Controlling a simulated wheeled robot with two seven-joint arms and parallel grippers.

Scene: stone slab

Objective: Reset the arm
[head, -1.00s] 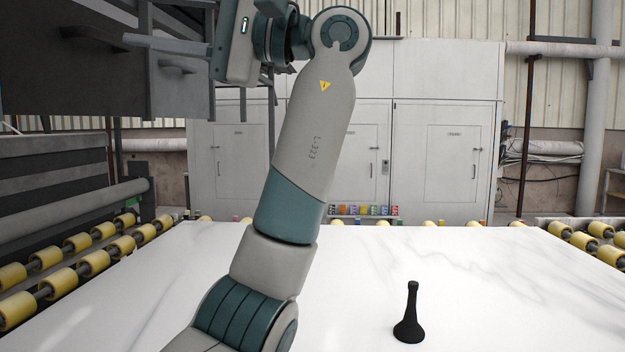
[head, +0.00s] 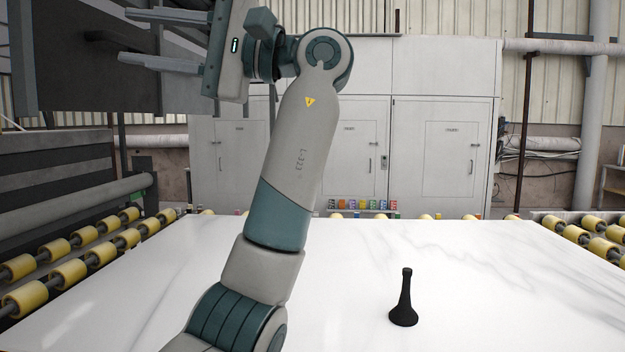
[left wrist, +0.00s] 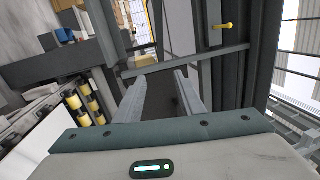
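My left arm rises from the bottom of the head view. Its gripper (head: 122,37) is at the upper left, high above the slab, with its fingers pointing left. The two fingers are wide apart with nothing between them. In the left wrist view the same gripper (left wrist: 158,76) shows both fingers apart and empty. My right arm and gripper are in neither view.
A white veined stone slab (head: 505,270) lies in front, bare except for a black flared object (head: 404,303) standing at right. Yellow rollers (head: 68,272) flank it. A dark machine structure (head: 85,75) is behind the gripper; grey cabinets (head: 435,120) stand at the back.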

